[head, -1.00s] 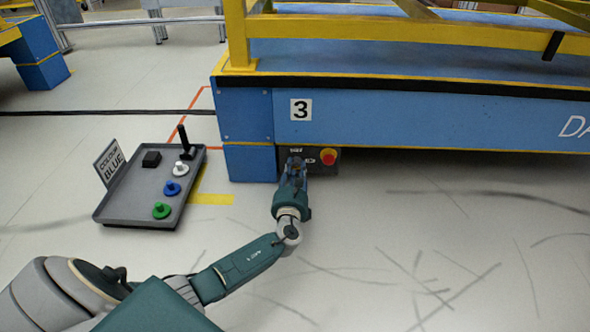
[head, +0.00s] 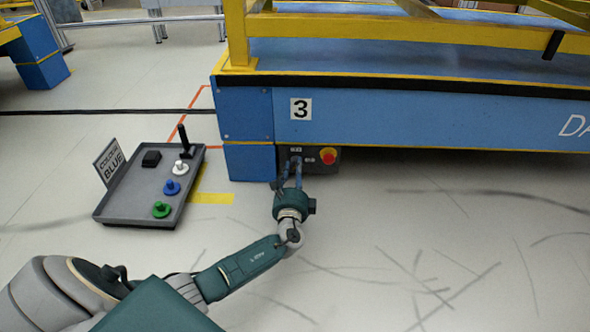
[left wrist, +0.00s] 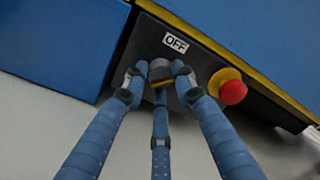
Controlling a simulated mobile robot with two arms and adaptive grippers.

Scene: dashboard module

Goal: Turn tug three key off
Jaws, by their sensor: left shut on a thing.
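The blue tug marked 3 (head: 440,118) stands ahead in the head view. A dark control panel (head: 321,168) sits low at its near left corner. In the left wrist view an OFF label (left wrist: 176,43) is above a small grey and brass key switch (left wrist: 160,70), and a red button (left wrist: 233,92) is to its right. My left gripper (head: 291,165) reaches up to the panel. In the left wrist view its blue fingers (left wrist: 157,80) are closed around the key, which they partly hide. I cannot make out the key's exact angle. My right gripper is out of view.
A grey tray (head: 130,211) on the floor to the left holds a black block, a black lever and white, blue and green pieces. The floor right of my arm is clear.

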